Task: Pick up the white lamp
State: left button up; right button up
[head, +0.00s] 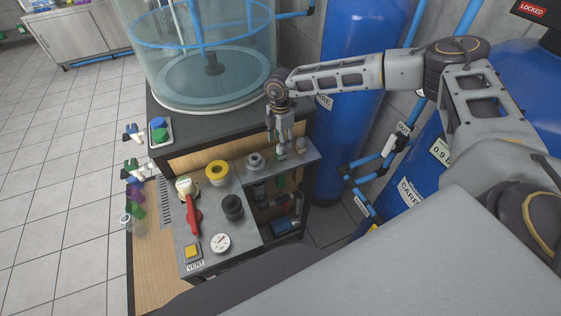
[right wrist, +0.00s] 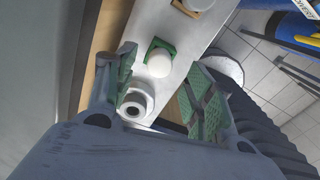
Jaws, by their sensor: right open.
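The white lamp (right wrist: 159,63) is a small white dome on a green square base in the right wrist view. It sits on the narrow grey shelf of the panel, between the two fingertips in that picture. My right gripper (right wrist: 161,66) is open and empty, with green pads facing each other. In the head view my right gripper (head: 279,144) points down over the shelf and partly covers the lamp (head: 281,154). Whether the fingers touch the lamp cannot be told. My left gripper is not in view.
A grey ringed fitting (right wrist: 133,108) is close to the lamp, and it shows in the head view (head: 255,160). Another pale dome (head: 300,146) is on the lamp's other side. A clear tank (head: 205,60) stands behind. Blue cylinders (head: 350,110) stand to the right.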

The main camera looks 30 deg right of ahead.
jog(key=shift+w+d+f+p, duration=0.1)
jog(key=shift+f+p, duration=0.35)
jog(key=shift+f, duration=1.2)
jog(key=c, duration=0.9)
